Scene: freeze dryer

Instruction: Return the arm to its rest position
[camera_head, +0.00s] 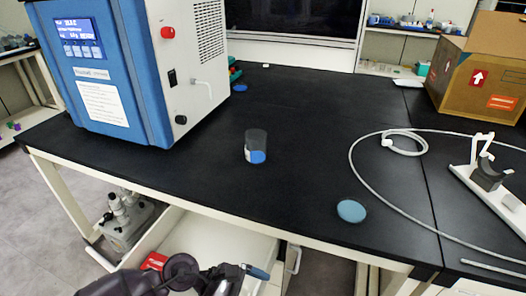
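My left arm comes in at the bottom left, black and grey. Its gripper (248,276) is low in front of the table's front edge, over the open drawer. A small blue-tipped part shows at its end; I cannot tell whether this is a fingertip or something held, or whether the fingers are open. My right gripper is not in view. The blue and white freeze dryer (190,75) with a lit screen stands at the table's left. A clear cup (256,141) with blue at its bottom stands upright mid-table, apart from the gripper.
A teal disc (351,211) lies near the front edge of the black table (310,120). A white hose (362,178) loops at the right beside a white stand (490,180). A cardboard box (455,85) is back right. An open white drawer (205,238) juts out below.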

